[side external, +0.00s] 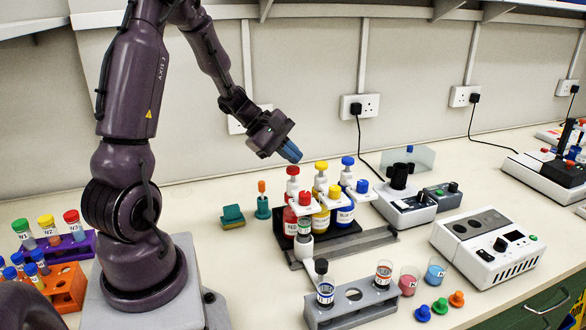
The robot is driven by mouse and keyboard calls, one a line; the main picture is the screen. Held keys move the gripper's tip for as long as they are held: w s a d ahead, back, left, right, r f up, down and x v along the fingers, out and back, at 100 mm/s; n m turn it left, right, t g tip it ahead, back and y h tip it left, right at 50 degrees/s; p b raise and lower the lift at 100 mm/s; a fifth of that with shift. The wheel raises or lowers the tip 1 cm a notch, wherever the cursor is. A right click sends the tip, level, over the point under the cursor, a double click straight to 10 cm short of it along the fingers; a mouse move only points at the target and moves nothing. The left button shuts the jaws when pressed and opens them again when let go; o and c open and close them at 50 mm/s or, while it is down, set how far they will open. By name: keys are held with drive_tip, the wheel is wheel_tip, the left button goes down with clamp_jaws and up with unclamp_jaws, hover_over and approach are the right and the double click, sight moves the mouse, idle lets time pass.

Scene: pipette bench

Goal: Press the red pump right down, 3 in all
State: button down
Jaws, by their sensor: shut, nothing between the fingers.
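The red pump (292,171) stands at the left of a row of three pump bottles, on the bottle labelled RED (289,222). Its red top stands up above its white neck. The yellow pump (321,166) and blue pump (347,161) stand to its right. My gripper (290,152) is shut and empty, its blue fingers tilted down to the right. In the picture its tips are just above the red pump's top, with a small gap. Depth between them is hard to tell from this one view. A small clear vial (304,244) stands in front of the RED bottle, below its nozzle.
A grey rail (350,246) runs in front of the bottles. A teal block (232,214) and an orange-topped teal stand (262,205) are to the left. A grey tube rack (352,305) is in front. A grey device (399,203) is to the right.

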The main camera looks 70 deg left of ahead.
sight(292, 169)
drive_tip(key=shift+f, duration=0.25)
drive_tip(key=shift+f, duration=1.2)
idle(1.0)
drive_tip(key=shift+r, duration=1.6)
drive_tip(key=shift+r, duration=2.55)
idle(0.3)
drive_tip(key=shift+r, duration=1.85)
